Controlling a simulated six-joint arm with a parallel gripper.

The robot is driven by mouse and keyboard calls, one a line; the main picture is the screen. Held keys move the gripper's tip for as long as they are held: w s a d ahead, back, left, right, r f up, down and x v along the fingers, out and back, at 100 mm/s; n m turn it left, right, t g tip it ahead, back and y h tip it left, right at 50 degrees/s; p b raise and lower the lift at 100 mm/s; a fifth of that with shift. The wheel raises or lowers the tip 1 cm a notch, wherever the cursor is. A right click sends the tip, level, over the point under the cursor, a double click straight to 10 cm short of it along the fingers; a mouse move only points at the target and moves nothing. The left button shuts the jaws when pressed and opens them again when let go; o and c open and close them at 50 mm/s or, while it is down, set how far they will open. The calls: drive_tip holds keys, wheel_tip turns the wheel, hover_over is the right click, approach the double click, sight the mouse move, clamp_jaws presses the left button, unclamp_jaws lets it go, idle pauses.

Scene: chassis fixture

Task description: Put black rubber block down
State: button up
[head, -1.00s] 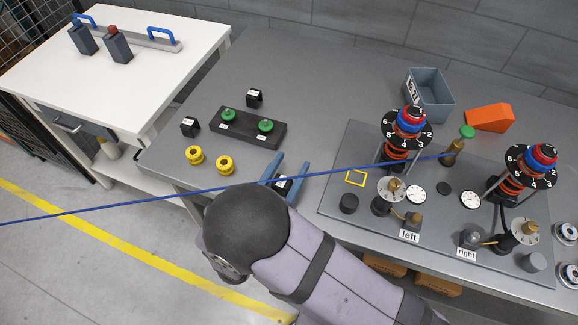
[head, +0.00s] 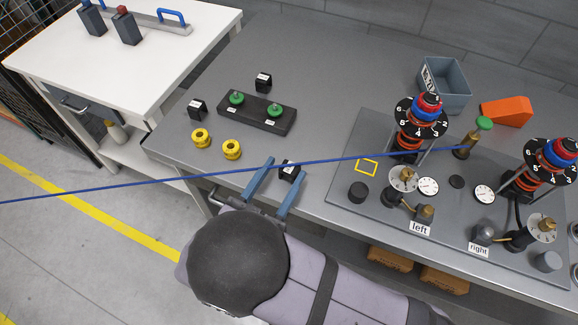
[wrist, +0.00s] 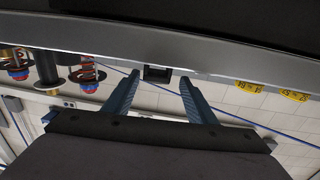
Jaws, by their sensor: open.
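A small black block (head: 290,173) with a white label stands on the grey table near its front edge. It is likely the black rubber block. My gripper (head: 285,168) is open, with its two blue fingers on either side of the block near the fingertips. In the wrist view the black block (wrist: 157,74) shows in the gap between the open fingers (wrist: 158,76), with visible space on both sides.
Two similar black blocks (head: 263,82) (head: 197,110) stand around a dark tray (head: 283,124) with green knobs. Yellow spools (head: 232,149) lie nearby. The chassis plate (head: 345,190) with dial towers is to the right. A blue cable (head: 130,183) crosses the view.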

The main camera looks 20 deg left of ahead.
sight(289, 169)
drive_tip(key=shift+o, duration=0.5)
drive_tip(key=shift+s, duration=0.3)
drive_tip(key=shift+r, duration=0.1)
drive_tip(key=shift+s+r+g, duration=0.2)
drive_tip(key=shift+r+g, duration=0.15)
drive_tip(key=shift+g, duration=0.15)
drive_tip(key=shift+s+d+r+g, duration=0.15)
drive_tip(key=shift+s+r+g, duration=0.35)
drive_tip(key=shift+g, duration=0.2)
drive_tip(key=shift+s+r+g+b, duration=0.2)
drive_tip(key=shift+s+g, duration=0.3)
drive_tip(key=shift+g, duration=0.05)
drive_tip(key=shift+s+r+g+b, duration=0.2)
drive_tip(key=shift+s+g, duration=0.25)
drive_tip(key=shift+g, duration=0.1)
drive_tip(key=shift+p+x, duration=0.4)
drive_tip(key=shift+x, duration=3.3)
drive_tip(key=shift+r, duration=0.1)
drive_tip(key=c, duration=1.2)
